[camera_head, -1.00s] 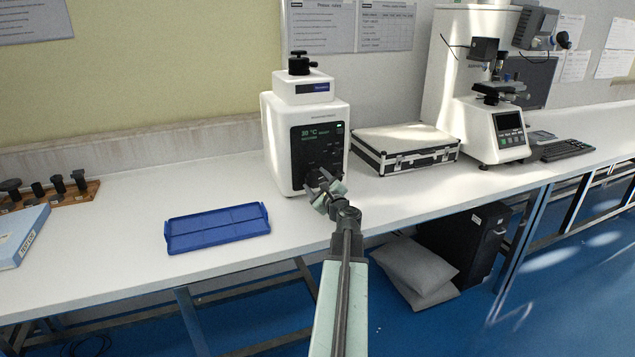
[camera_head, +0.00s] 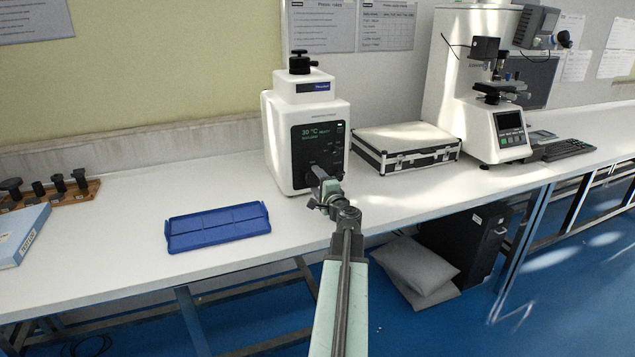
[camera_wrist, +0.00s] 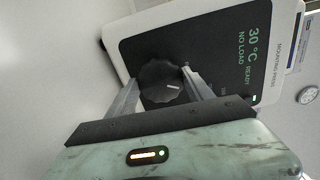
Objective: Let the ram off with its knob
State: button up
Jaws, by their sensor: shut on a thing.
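The mounting press (camera_head: 283,140) is a white machine on the bench with a dark front panel. In the wrist view its screen (camera_wrist: 253,50) reads 30 °C, READY, NO LOAD. A round black ribbed knob (camera_wrist: 158,80) with a white pointer mark sits low on that panel. My gripper (camera_head: 320,175) is at the panel, shut on this knob; in the wrist view one finger of the gripper (camera_wrist: 162,88) lies on each side of it. In the head view my gripper mostly hides the knob. A black handwheel (camera_head: 300,62) tops the press.
A blue tray (camera_head: 218,229) lies left of the press, and a black-and-silver case (camera_head: 405,148) stands close on its right. A hardness tester (camera_head: 497,125) is farther right. A wooden rack with dark pieces (camera_head: 92,188) is far left. The bench in front is clear.

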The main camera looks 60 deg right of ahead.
jog(key=shift+n, duration=0.3)
dwell(0.4)
jog(key=o, duration=1.4)
jog(key=shift+c, duration=0.2)
jog(key=v, duration=0.7)
jog(key=shift+s+a, duration=0.15)
jog(key=shift+s, duration=0.05)
jog(key=shift+s+a, duration=0.1)
jog(key=shift+s, duration=0.1)
jog(key=shift+f, duration=0.1)
